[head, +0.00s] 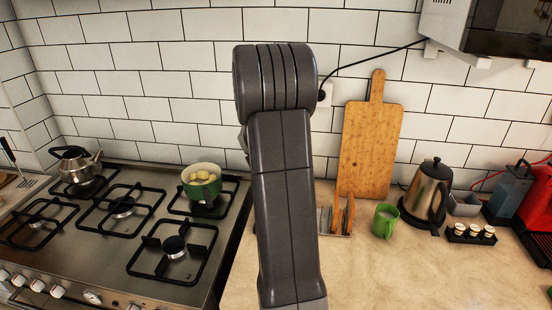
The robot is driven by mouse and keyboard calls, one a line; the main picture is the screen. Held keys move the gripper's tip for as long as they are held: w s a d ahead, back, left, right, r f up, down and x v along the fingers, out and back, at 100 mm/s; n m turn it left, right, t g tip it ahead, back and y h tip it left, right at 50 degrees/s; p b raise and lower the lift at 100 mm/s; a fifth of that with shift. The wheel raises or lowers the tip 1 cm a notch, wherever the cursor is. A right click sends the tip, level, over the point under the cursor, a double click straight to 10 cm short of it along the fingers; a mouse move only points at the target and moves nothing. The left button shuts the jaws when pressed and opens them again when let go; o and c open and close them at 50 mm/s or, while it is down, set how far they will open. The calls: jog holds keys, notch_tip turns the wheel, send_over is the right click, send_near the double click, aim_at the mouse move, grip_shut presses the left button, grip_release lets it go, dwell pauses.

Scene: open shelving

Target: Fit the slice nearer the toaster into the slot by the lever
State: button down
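Two brown bread slices stand upright in a small metal rack (327,222) on the counter, just right of my arm. One is the left slice (336,213); the other is the right slice (348,214). I cannot make out a toaster, slot or lever; my raised arm covers the middle of the view and may hide them. Which slice is nearer the toaster cannot be told. My gripper is not visible; only upper links of my arm show.
A green mug (385,221), a kettle (427,195) and a tray of small cups (471,234) stand right of the rack. A cutting board (370,145) leans behind. A red appliance (541,215) is far right. A stove (120,225) with pots lies left. Front counter is clear.

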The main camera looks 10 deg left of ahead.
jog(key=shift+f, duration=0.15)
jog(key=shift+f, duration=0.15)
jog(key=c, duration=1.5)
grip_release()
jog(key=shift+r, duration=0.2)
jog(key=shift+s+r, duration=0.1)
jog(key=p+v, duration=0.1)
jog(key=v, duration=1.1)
